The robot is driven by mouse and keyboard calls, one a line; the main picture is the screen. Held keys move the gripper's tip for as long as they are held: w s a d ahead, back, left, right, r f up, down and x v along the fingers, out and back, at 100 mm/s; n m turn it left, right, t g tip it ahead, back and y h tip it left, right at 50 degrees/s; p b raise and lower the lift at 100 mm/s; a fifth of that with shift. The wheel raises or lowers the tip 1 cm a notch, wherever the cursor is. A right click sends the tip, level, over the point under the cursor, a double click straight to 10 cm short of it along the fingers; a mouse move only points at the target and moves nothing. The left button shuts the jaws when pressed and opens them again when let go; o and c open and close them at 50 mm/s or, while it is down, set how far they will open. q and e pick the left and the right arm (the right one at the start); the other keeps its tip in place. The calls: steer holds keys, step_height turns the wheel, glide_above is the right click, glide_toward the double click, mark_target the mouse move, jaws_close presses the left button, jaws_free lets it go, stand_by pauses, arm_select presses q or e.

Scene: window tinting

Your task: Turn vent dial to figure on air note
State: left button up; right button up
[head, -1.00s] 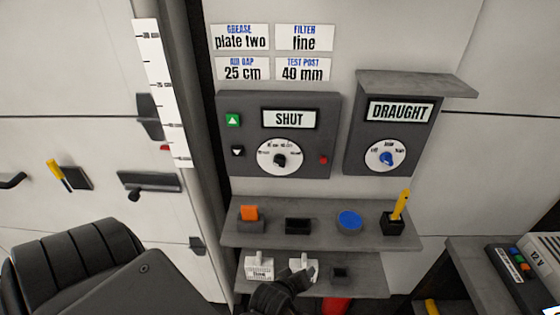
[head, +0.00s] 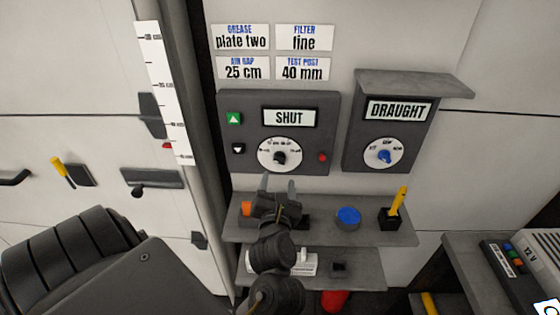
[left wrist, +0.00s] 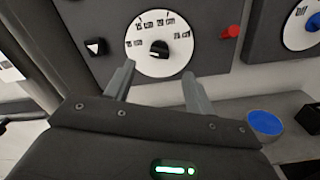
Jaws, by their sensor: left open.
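The vent dial (head: 279,155) is a white disc with a black knob on a dark panel whose display reads SHUT. It also shows in the left wrist view (left wrist: 160,48), with centimetre marks around its rim; where the knob points is hard to tell. The air note (head: 243,69) above it reads AIR GAP 25 cm. My left gripper (head: 278,184) is open and empty, just below the dial and apart from it. Its two fingers also show in the left wrist view (left wrist: 158,76), below the knob. My right gripper is not in view.
The panel has a green up button (head: 234,118), a black down button (head: 238,148) and a red button (head: 322,157). The DRAUGHT box (head: 398,112) with a blue-knobbed dial stands to the right. A shelf (head: 375,236) below holds a blue disc and a yellow-handled tool.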

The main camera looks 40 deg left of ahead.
mark_target(280, 162)
arm_select(q)
steer(key=p+x, duration=0.2)
steer(key=x, duration=0.5)
steer(key=shift+w+a, duration=0.2)
steer(key=shift+w, duration=0.05)
steer(key=shift+w+a+p, duration=0.35)
steer(key=shift+w+a, duration=0.1)
steer(key=shift+w, duration=0.05)
steer(key=shift+c, duration=0.3)
steer(key=c, duration=0.9)
